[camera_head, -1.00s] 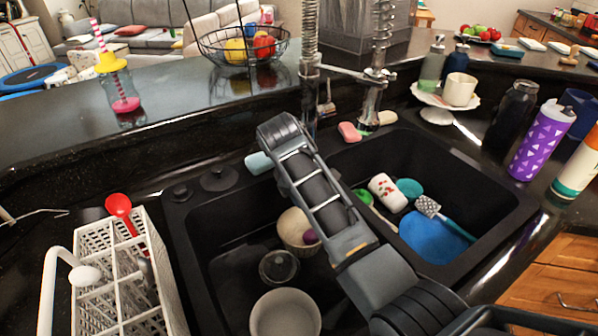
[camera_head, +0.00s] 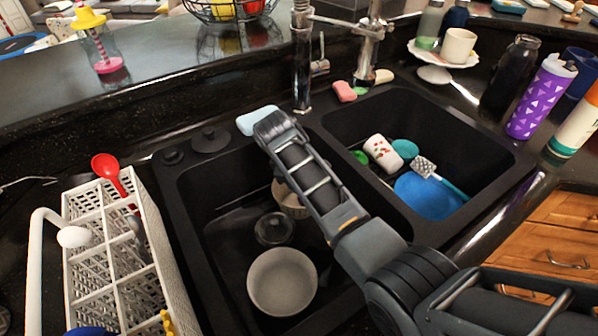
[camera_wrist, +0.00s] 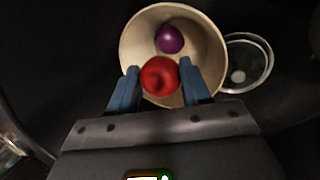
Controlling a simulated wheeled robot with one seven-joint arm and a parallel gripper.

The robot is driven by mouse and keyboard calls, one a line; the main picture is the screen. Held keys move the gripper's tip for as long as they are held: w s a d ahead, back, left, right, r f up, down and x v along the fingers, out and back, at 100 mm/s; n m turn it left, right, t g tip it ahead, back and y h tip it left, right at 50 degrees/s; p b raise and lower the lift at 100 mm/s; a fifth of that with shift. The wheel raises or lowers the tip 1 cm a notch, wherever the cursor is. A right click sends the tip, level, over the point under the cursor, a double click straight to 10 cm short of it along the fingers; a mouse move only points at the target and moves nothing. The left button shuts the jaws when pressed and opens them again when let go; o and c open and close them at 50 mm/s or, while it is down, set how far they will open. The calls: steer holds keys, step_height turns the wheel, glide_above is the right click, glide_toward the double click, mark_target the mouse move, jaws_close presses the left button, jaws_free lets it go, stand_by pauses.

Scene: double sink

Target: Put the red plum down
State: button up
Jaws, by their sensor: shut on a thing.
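In the wrist view, the red plum (camera_wrist: 160,76) is between the two blue fingertips of my gripper (camera_wrist: 160,80), which is shut on it. Below it is a cream bowl (camera_wrist: 136,40) with a purple plum (camera_wrist: 170,39) inside. The red plum overlaps the near part of the bowl in this view; whether it touches the bowl I cannot tell. In the head view, the cream bowl (camera_head: 290,205) shows partly behind my arm in the left basin. My fingers and the red plum are hidden there by the arm.
The left basin also holds a glass lid or dish (camera_head: 274,229) and a grey-white bowl (camera_head: 282,282). The right basin holds a blue plate (camera_head: 425,197), a brush and a patterned cup (camera_head: 382,153). A white rack (camera_head: 110,235) stands at the left.

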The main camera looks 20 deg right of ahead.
steer(key=shift+f+b, duration=0.6)
steer(key=shift+f, duration=0.35)
steer(key=o, duration=1.1)
steer(key=shift+r+p, duration=1.95)
steer(key=shift+r, duration=1.6)
